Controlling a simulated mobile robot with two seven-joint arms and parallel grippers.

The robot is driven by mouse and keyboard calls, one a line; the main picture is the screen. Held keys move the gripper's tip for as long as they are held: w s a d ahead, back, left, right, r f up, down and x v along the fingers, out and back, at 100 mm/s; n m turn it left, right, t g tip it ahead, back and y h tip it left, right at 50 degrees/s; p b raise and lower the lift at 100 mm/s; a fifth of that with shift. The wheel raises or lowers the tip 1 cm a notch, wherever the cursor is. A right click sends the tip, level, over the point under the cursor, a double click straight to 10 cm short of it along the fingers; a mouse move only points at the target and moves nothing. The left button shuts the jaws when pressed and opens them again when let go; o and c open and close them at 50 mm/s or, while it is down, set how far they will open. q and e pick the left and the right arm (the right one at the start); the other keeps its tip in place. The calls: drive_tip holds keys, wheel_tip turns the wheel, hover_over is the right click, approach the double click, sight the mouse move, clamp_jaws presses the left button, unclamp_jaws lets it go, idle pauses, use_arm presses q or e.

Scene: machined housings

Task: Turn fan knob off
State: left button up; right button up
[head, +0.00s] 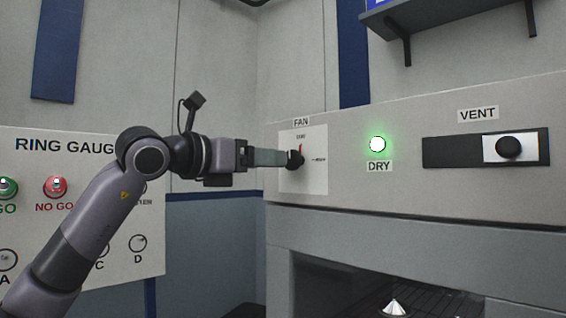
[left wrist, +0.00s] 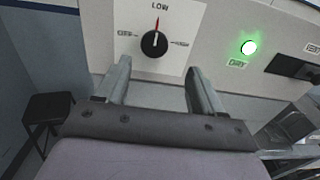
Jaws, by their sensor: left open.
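The fan knob (head: 295,159) is a round black knob on a white plate under the FAN label. In the left wrist view the fan knob (left wrist: 155,43) has a red pointer aimed up at LOW, with other marks to its left and right. My left gripper (head: 285,158) reaches the knob from the left in the head view. In the left wrist view my left gripper (left wrist: 157,72) is open, its two fingers apart on either side below the knob. I cannot tell whether a finger touches the knob. My right gripper is not in view.
A lit green DRY lamp (head: 377,144) and a black VENT slider (head: 509,147) sit right of the fan plate. A RING GAUGE panel (head: 75,190) stands at left. Below the control face is an opening with a metal cone (head: 394,307) inside.

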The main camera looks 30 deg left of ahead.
sight(290, 159)
use_arm(q)
drive_tip(key=shift+y, duration=0.3)
drive_tip(key=x, duration=0.2)
drive_tip(key=p+x, duration=0.1)
drive_tip(key=x, duration=0.1)
drive_tip(key=p+x, duration=0.1)
drive_tip(key=x, duration=0.1)
drive_tip(key=shift+w+a+r, duration=0.2)
drive_tip(key=shift+w+r, duration=0.2)
drive_tip(key=c, duration=1)
